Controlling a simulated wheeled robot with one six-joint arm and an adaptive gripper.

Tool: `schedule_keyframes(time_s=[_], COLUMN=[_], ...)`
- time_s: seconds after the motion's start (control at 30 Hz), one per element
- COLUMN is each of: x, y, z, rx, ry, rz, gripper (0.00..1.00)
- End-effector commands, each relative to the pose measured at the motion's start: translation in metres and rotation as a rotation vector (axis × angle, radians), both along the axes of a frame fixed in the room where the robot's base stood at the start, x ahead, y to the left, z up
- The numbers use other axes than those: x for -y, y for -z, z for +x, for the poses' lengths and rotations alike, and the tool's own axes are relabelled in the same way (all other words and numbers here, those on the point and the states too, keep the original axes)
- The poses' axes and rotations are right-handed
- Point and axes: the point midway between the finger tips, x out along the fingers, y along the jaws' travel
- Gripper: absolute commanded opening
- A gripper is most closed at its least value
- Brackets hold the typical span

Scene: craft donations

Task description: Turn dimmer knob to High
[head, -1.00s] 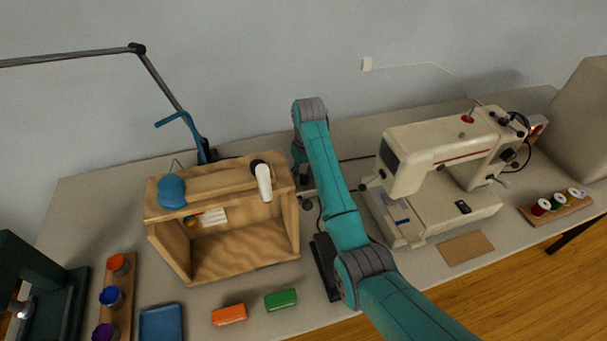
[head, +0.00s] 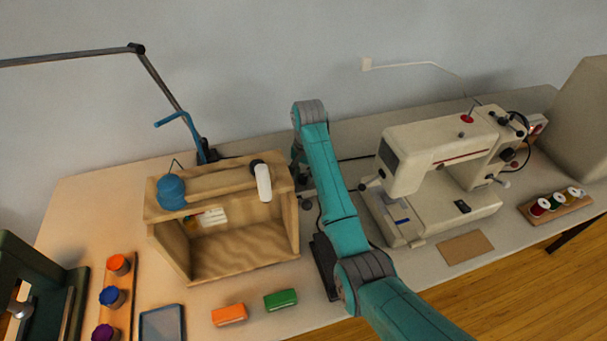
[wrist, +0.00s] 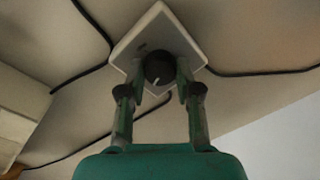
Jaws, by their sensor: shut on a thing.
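The dimmer knob (wrist: 158,66) is round and dark with a white pointer mark. It sits on a pale square plate (wrist: 150,38) in the wrist view. The mark points toward the bottom of that view, slightly left. No High label is readable. My gripper (wrist: 160,76) has one finger on each side of the knob and is shut on it. In the head view my teal arm reaches to the back of the table, and the knob and fingertips are mostly hidden there.
A wooden box (head: 291,225) stands left of my arm and a cream sewing machine (head: 440,150) to the right. Dark cables (wrist: 88,75) run around the plate. Orange (head: 229,314) and green (head: 281,299) blocks lie in front of the box. A lamp arm (head: 165,84) rises behind.

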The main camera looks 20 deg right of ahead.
Motion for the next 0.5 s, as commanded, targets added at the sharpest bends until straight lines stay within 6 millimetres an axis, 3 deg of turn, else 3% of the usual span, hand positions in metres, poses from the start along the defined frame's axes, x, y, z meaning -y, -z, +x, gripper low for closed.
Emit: schedule_keyframes(time_s=[0.5], x=[-0.0001], y=[0.0013], z=[-0.001], rx=[-0.003], ry=[0.084], rz=[0.0], gripper=[0.0])
